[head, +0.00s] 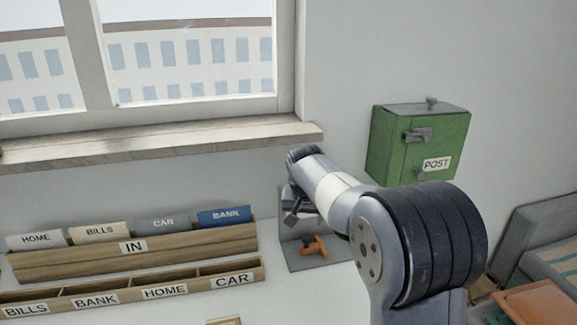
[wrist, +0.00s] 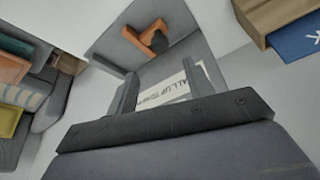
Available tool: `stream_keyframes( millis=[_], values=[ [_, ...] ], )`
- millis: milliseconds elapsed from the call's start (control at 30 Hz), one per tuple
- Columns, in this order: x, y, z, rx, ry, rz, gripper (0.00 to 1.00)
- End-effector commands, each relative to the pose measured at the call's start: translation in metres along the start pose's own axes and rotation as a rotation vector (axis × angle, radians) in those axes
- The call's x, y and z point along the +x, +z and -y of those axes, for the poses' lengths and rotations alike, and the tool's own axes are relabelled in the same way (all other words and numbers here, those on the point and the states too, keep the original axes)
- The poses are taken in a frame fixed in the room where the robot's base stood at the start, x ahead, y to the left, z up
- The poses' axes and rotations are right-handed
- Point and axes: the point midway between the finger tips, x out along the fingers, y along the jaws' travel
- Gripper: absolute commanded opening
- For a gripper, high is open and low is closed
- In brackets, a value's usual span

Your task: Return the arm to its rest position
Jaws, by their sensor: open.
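My arm reaches up and left across the head view. My gripper (head: 298,216) is at its far end, in front of a grey stand (head: 300,256) by the wall. In the wrist view my gripper (wrist: 160,85) shows two dark fingers standing apart. A white label or paper with partly hidden lettering (wrist: 178,90) shows between and beyond the fingers. I cannot tell how far it is from them, and nothing is clearly held. An orange piece with a dark knob (head: 314,246) is on the grey stand; it also shows in the wrist view (wrist: 146,37).
A wooden IN rack (head: 180,250) with several folders and a labelled wooden sorter (head: 190,285) stand to the left. A green POST box (head: 390,150) hangs on the wall to the right. A window sill (head: 160,140) juts out above. Grey seating (head: 545,235) is at the right edge.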

Motion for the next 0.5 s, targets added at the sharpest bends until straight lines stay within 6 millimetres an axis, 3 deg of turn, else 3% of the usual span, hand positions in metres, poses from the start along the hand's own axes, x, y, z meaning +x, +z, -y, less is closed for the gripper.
stream_keyframes(
  millis=[300,500],
  values=[
    [0.063,0.001,0.0,0.0,0.001,0.003,0.49],
    [0.093,0.001,-0.001,0.001,0.001,0.002,0.49]
  ],
)
